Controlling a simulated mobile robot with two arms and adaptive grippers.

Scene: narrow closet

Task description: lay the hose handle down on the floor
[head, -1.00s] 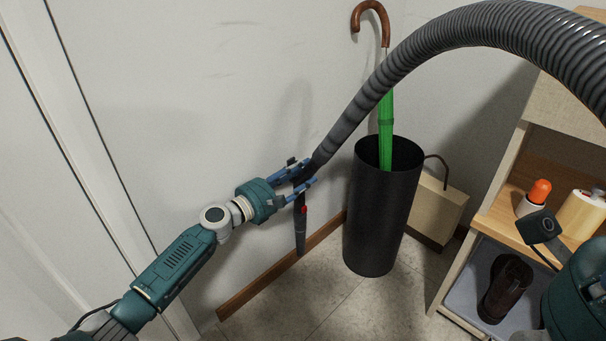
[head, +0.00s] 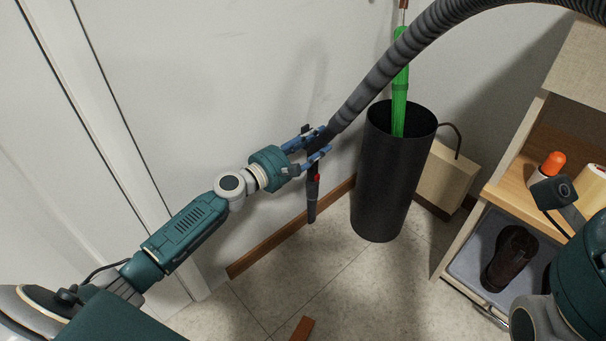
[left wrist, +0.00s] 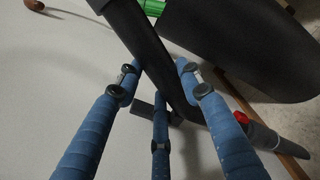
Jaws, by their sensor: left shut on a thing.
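The hose handle (head: 313,190) is a dark grey wand with a red button, hanging nearly upright below my left gripper (head: 318,145). My left gripper's blue fingers are shut on it at its upper end, where the ribbed grey hose (head: 380,75) joins and arches up to the right. In the left wrist view the dark handle (left wrist: 172,85) crosses between the blue fingers, with its red button (left wrist: 241,117) at the right. The handle's lower tip is in the air in front of the wall. The floor (head: 300,285) below is pale tile. My right gripper is not in clear view.
A tall black bin (head: 385,185) holding a green umbrella (head: 400,85) stands right of the handle. A beige box (head: 447,178) is behind it. A wooden shelf unit (head: 515,200) with a grey tray and dark shoe (head: 510,258) is at right. A brown piece (head: 302,329) shows at the bottom edge.

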